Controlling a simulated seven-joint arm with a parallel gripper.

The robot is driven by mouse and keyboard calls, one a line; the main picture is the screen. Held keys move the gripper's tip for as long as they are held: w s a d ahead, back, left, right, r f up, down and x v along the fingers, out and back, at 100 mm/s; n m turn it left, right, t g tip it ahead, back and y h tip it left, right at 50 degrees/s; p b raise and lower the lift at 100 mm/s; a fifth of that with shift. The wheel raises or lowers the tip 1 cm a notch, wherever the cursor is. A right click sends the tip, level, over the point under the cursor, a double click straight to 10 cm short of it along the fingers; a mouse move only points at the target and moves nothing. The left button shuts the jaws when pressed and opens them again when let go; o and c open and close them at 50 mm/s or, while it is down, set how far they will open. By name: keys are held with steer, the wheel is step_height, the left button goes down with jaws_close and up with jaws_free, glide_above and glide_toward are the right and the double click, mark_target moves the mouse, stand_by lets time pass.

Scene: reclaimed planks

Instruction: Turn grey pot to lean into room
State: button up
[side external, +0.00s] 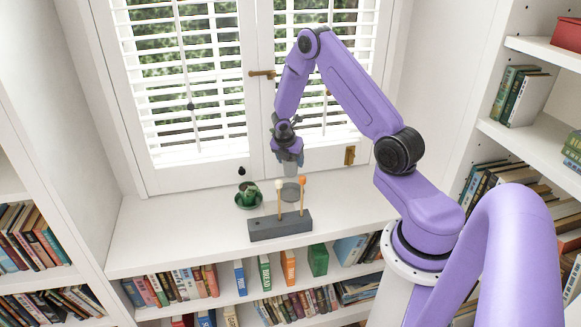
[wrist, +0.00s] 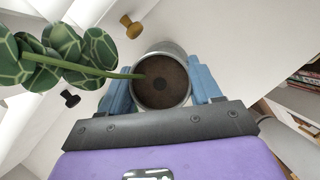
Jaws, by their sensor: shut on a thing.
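The grey pot (wrist: 161,108) is between the two blue fingers of my gripper (wrist: 162,85) in the wrist view, with one finger on each side. Its round rim and dark brown soil face the camera. A green stem (wrist: 105,74) leans out of it to the left, ending in dark green patterned leaves (wrist: 62,55). In the side view my gripper (side external: 288,160) is above the white sill, near the window. There the pot is small and partly hidden by the fingers.
The window (side external: 200,90) is behind. The sill's left part is clear. Bookshelves flank it.

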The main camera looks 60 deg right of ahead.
mark_target(290, 173)
steer(key=shift+r, duration=1.6)
steer(key=shift+w+d+f+m, duration=0.1)
steer(key=shift+f+m, duration=0.1)
steer(key=shift+m, duration=0.1)
steer(key=f+m+g, duration=0.1)
steer(key=m, duration=0.1)
steer(key=d+f+m+g, duration=0.1)
steer(key=f+m, duration=0.1)
steer(key=shift+w+f+m, duration=0.2)
steer(key=shift+f+m, duration=0.05)
steer(key=shift+m, duration=0.05)
steer(key=f+m, duration=0.1)
steer(key=m, duration=0.1)
steer(key=f+m+g+y, duration=0.1)
steer(key=f+m, duration=0.1)
steer(key=a+f+m+g, duration=0.1)
steer(key=m, duration=0.1)
steer(key=shift+s+f, duration=0.2)
steer(key=shift+f, duration=0.15)
steer(key=shift+a+f+m+g+y, duration=0.1)
steer(key=shift+f+m+g+y, duration=0.25)
steer(key=shift+m, duration=0.15)
steer(key=shift+f, duration=1.5)
